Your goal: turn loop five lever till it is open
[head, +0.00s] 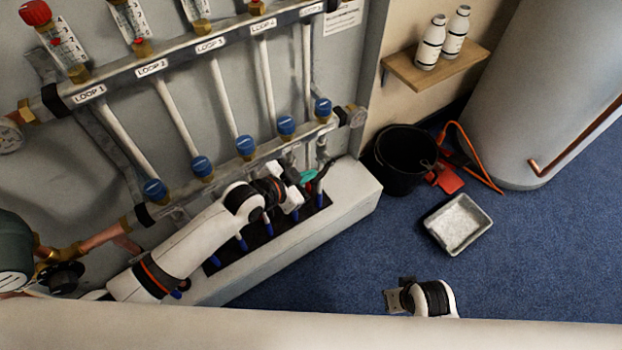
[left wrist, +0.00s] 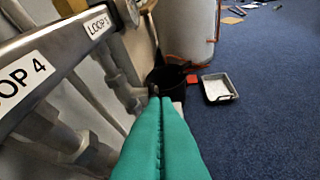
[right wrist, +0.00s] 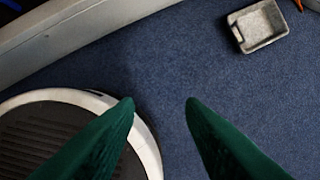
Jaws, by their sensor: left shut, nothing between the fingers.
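The manifold's lower rail (head: 262,157) carries a row of blue caps, with loop five's cap (head: 322,107) at the right end. Several blue lever ends (head: 320,200) show below, along the white ledge; loop five's lever is partly hidden by my gripper, and its angle cannot be told. My left gripper (head: 309,176) is shut and empty, its teal fingertips close to the loop five pipework; contact is unclear. In the left wrist view its fingers (left wrist: 160,105) are pressed together, below the loop 5 label (left wrist: 98,27). My right gripper (right wrist: 162,102) is open and empty over the floor.
A black bucket (head: 400,160), a red item (head: 446,178) and a grey tray (head: 459,222) stand on the blue carpet right of the manifold. A small shelf (head: 437,68) holds two bottles. A large cylinder (head: 545,90) stands behind.

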